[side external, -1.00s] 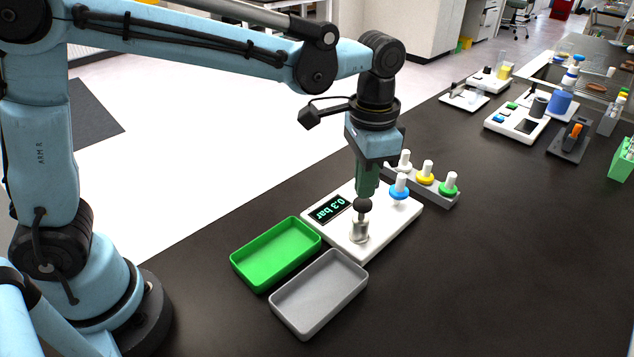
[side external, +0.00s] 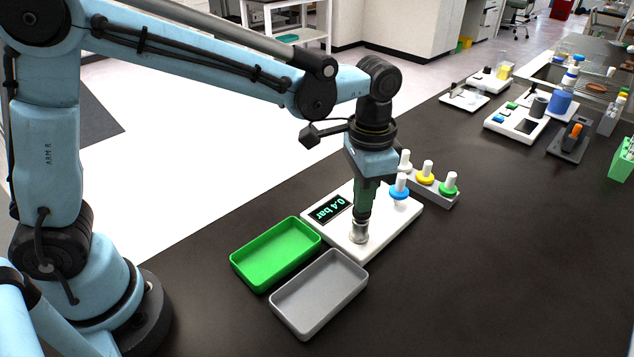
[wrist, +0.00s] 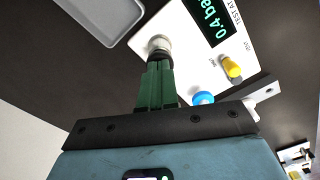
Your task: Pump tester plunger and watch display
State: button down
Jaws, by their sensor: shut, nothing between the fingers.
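My gripper (side external: 362,212) is shut and empty, pointing down directly over the plunger. A blue-collared fitting with a white top (side external: 399,188) stands on the tester behind my gripper.
A green tray (side external: 240,264) and a grey tray (side external: 282,309) lie in front of the tester. A grey rack (side external: 408,178) behind holds white, yellow and green-collared fittings. More bench equipment stands at the far right. The bench right of the tester is clear.

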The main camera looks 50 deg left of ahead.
jog(key=shift+f, duration=0.45)
jog(key=shift+r, duration=2.05)
jog(key=shift+f, duration=0.1)
jog(key=shift+f, duration=1.95)
jog(key=shift+r, duration=2.05)
jog(key=shift+r, duration=2.5)
jog(key=shift+a, duration=0.1)
